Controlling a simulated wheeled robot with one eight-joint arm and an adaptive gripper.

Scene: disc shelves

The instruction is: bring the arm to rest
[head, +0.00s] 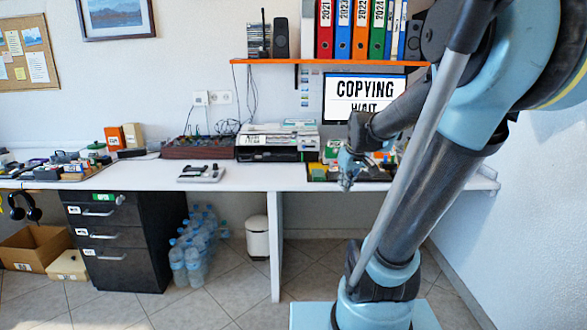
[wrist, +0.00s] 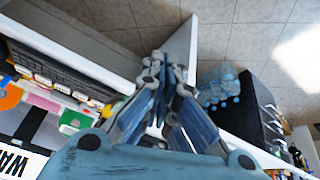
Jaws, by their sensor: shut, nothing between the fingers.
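My arm (head: 430,180) rises at the right of the head view and bends over, its forearm reaching left and down across the desk. Parts of the desk behind the arm are hidden.
The white desk (head: 245,180) runs along the wall. A monitor (head: 350,88) reads "COPYING WAIT". An orange shelf (head: 290,61) holds binders. A black disc device (head: 268,154), a drawer unit (head: 115,225), bottles (head: 195,250) and a bin (head: 258,235) stand nearby.

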